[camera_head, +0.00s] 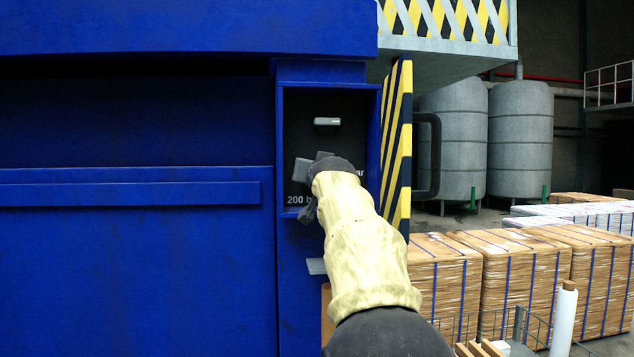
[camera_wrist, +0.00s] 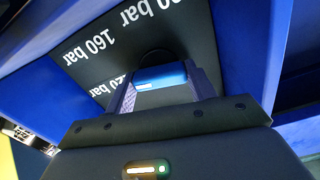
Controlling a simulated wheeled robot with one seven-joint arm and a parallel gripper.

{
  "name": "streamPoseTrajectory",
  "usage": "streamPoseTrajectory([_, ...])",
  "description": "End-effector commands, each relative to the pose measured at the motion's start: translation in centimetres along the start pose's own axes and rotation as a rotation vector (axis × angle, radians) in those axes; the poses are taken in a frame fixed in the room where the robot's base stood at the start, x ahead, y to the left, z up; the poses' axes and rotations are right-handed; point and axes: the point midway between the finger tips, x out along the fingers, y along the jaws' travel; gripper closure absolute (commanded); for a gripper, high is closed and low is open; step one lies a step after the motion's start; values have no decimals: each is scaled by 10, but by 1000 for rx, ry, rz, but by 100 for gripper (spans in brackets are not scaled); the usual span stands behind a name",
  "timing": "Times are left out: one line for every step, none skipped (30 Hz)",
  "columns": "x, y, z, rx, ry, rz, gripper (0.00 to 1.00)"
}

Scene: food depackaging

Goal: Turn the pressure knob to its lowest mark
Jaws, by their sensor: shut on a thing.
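The pressure knob (camera_wrist: 165,77) shows in the wrist view as a bar with a bluish face, in front of a dark dial panel (camera_wrist: 190,35). A short white mark is at the bar's left end, on the side of a partly hidden label ending in "20 bar". "160 bar" is printed above that, and another label is cut off at the top. My gripper (camera_wrist: 164,88) is shut on the knob, one finger on each side. In the head view my gripper (camera_head: 314,178) is at the panel and hides the knob; "200 b" shows below it.
A small grey handle (camera_head: 327,122) sits on the panel above my gripper. The panel is recessed in a blue machine frame (camera_head: 140,245). A striped yellow-black post (camera_head: 397,140) stands close on the right. Strapped cartons (camera_head: 520,285) stand further right.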

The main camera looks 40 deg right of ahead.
Motion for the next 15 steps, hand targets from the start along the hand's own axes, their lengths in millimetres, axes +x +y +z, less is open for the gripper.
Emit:
streamPoseTrajectory([0,0,3,-34,0,0,68])
streamPoseTrajectory([0,0,3,-56,0,0,68])
streamPoseTrajectory([0,0,3,-81,-2,0,68])
streamPoseTrajectory([0,0,2,-99,-2,0,68])
streamPoseTrajectory([0,0,2,-116,-2,0,68])
streamPoseTrajectory([0,0,2,-136,-1,0,68])
streamPoseTrajectory([0,0,2,-150,-1,0,68])
streamPoseTrajectory([0,0,2,-162,-1,0,68])
streamPoseTrajectory([0,0,2,-176,-1,0,68])
streamPoseTrajectory([0,0,2,-186,-2,0,68])
streamPoseTrajectory([0,-1,2,-193,-2,0,68])
streamPoseTrajectory([0,-1,1,-201,-2,0,68])
streamPoseTrajectory([0,-1,1,-206,-2,-1,68])
streamPoseTrajectory([0,-1,1,-210,-3,0,68])
streamPoseTrajectory([0,-1,1,-215,-3,0,68])
